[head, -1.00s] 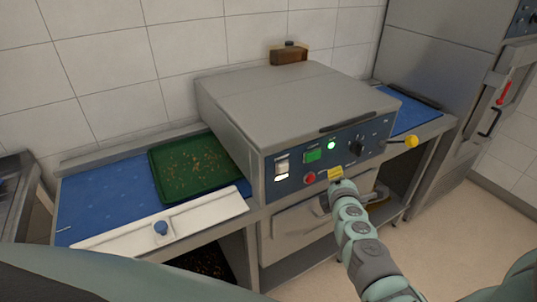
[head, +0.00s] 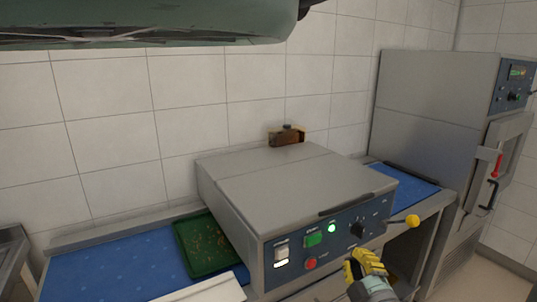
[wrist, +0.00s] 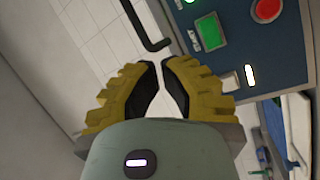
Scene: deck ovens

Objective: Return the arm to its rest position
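My gripper (head: 368,262) is low in the head view, in front of the right part of the oven's control panel. Its yellow fingers with dark pads fill the middle of the wrist view (wrist: 160,78). The fingers are drawn together with only a narrow sliver between them, and nothing is seen held. The deck oven (head: 295,180) has a grey top and a blue panel (head: 322,238) with a lit green light, a green display and a red button (head: 311,264). The lower part of my arm is out of the head view.
A green tray (head: 205,268) rests on the left blue counter (head: 115,275), beside a white board (head: 205,290). A yellow-knobbed lever (head: 412,221) sticks out at the oven's right. A brown block (head: 287,136) sits on top. A tall steel cabinet (head: 430,120) stands right.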

